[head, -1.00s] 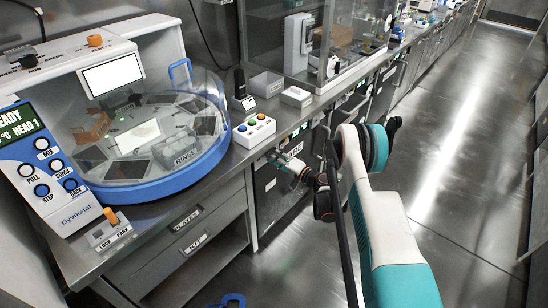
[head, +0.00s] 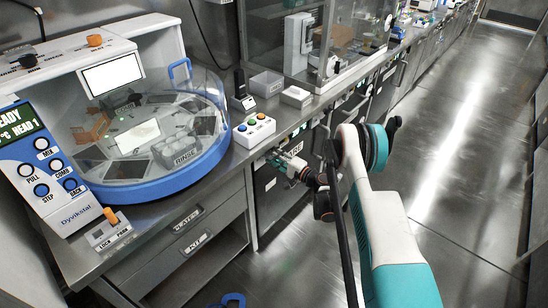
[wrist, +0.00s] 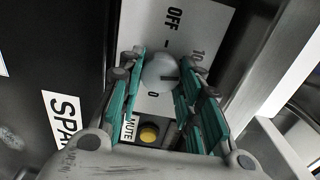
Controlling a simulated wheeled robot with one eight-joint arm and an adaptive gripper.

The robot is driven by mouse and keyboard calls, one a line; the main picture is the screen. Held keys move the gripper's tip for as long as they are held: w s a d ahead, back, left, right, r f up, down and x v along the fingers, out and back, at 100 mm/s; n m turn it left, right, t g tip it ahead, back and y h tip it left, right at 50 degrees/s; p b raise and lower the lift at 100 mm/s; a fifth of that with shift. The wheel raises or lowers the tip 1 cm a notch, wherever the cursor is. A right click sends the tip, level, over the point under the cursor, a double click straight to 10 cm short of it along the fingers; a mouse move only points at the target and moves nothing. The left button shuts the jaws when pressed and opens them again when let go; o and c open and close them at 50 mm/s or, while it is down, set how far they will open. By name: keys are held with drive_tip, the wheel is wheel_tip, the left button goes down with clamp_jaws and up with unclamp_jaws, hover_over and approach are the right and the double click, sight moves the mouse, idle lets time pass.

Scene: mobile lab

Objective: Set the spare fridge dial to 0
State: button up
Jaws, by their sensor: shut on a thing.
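The spare fridge dial is a pale grey round knob (wrist: 157,72) on a white panel (wrist: 215,28) in the wrist view. The panel carries the marks OFF, 10 and 0. A short dark line on the knob lies toward its right side, off the printed 0. My gripper (wrist: 158,80) has its teal fingers on both sides of the knob and is shut on it. In the head view my gripper (head: 284,163) is at the front of the under-bench units, and the dial is hidden there.
A yellow button (wrist: 149,133) marked MUTE sits below the dial, between my fingers. A partly hidden SPA... label (wrist: 62,118) is on the dark door at left. The bench (head: 210,200) with a domed machine (head: 150,185) stands left of my arm. The floor (head: 460,150) at right is clear.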

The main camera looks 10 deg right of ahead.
drive_tip(key=o, duration=1.1)
drive_tip(key=shift+d+r, duration=0.1)
drive_tip(key=shift+c, duration=0.2)
